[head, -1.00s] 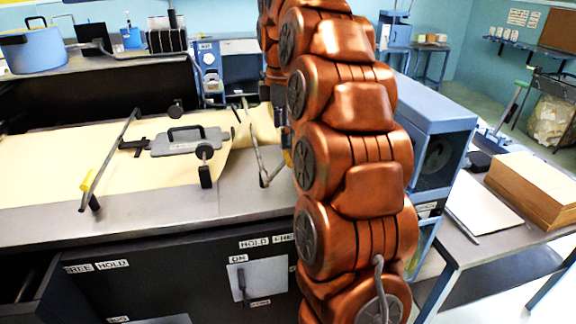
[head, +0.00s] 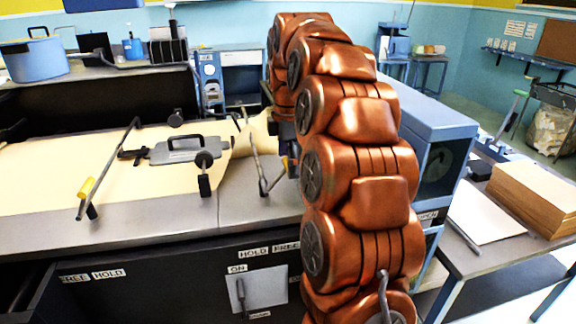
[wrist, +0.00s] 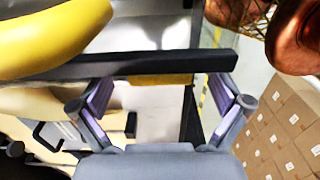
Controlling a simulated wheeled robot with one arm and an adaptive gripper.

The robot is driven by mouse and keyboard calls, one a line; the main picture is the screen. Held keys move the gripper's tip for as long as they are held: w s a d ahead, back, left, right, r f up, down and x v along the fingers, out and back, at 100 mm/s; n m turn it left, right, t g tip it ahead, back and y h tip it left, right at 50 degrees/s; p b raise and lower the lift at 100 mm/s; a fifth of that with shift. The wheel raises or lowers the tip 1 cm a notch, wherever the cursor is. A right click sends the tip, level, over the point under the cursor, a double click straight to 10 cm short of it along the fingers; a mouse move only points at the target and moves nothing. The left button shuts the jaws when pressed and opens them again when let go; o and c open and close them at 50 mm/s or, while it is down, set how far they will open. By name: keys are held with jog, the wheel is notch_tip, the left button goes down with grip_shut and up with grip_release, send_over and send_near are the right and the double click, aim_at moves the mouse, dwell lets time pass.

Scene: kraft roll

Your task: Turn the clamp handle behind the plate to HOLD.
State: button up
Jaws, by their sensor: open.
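The grey plate (head: 262,288) with a dark lever and an ON label is on the dark cabinet front, below a HOLD FREE label pair (head: 268,250). A thin grey clamp handle (head: 257,160) stands on the bench above those labels, beside my arm. Its far end is hidden. In the wrist view my gripper (wrist: 160,103) is open, with a dark bar (wrist: 130,66) crossing in front of its spread fingers. I cannot tell whether they touch it. A large yellow grip (wrist: 50,35) is close at upper left. In the head view my arm mostly hides the gripper.
Another lever with a yellow grip (head: 86,189) stands at the bench's left, above a FREE HOLD label pair (head: 92,276). A grey handled plate (head: 185,150) lies on the kraft paper (head: 50,170).

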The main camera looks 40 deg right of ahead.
jog(key=shift+f, duration=0.55)
jog(key=shift+c, duration=0.2)
jog(key=c, duration=1.5)
